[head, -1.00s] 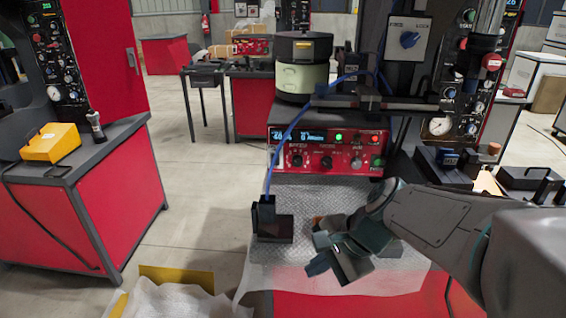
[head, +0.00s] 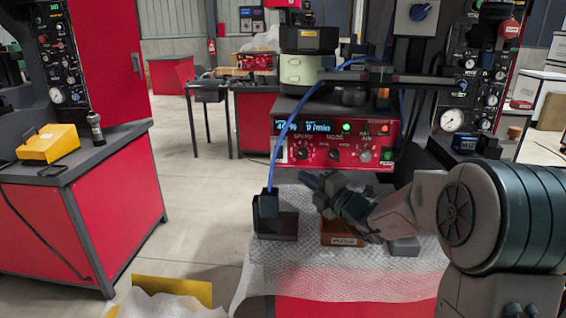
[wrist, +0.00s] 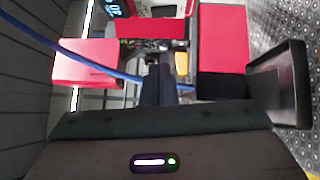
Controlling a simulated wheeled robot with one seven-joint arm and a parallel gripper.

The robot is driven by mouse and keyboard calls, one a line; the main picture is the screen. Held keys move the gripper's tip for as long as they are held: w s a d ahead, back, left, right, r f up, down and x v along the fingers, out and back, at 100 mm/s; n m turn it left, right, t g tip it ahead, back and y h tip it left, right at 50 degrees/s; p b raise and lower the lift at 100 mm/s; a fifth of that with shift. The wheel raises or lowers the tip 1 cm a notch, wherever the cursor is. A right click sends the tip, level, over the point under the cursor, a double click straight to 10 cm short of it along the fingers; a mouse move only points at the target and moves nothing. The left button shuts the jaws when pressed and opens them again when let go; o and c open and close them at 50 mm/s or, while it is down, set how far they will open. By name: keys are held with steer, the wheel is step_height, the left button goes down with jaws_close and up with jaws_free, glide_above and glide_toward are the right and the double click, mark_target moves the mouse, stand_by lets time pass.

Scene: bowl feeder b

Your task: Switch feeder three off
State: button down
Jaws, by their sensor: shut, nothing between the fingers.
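A red feeder control box (head: 290,150) stands under a round bowl feeder (head: 300,70) in the head view. Its front has a lit blue display (head: 303,127), a lit green button (head: 346,127), a red-orange light (head: 383,130), two black knobs (head: 334,155), a grey knob (head: 365,156) and a green switch (head: 388,155). No feeder number is readable. My gripper (head: 312,182) is shut and empty, in front of and below the panel, apart from it. In the wrist view the shut fingers (wrist: 166,85) show near the middle, with a black bracket (wrist: 285,88) at right.
A blue cable (head: 277,155) runs down to a black holder (head: 272,222) left of my gripper. An orange block (head: 340,232) lies on the bench below my wrist. A similar red box (head: 256,61) stands in the background. A yellow box (head: 48,143) sits on the left cabinet.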

stand_by(0.3)
glide_toward(275, 150)
steer(key=w+a, duration=0.1)
steer(key=a, duration=0.1)
steer(key=w+a, duration=0.1)
steer(key=a, duration=0.1)
steer(key=shift+w+a+r, duration=0.1)
steer(key=shift+w+r, duration=0.05)
steer(key=shift+w, duration=0.15)
steer(key=shift+w+r, duration=0.1)
steer(key=shift+w, duration=0.75)
steer(key=shift+w+r+p, duration=0.1)
steer(key=shift+r+p, duration=0.25)
steer(key=shift+p, duration=0.3)
steer(key=shift+f, duration=0.2)
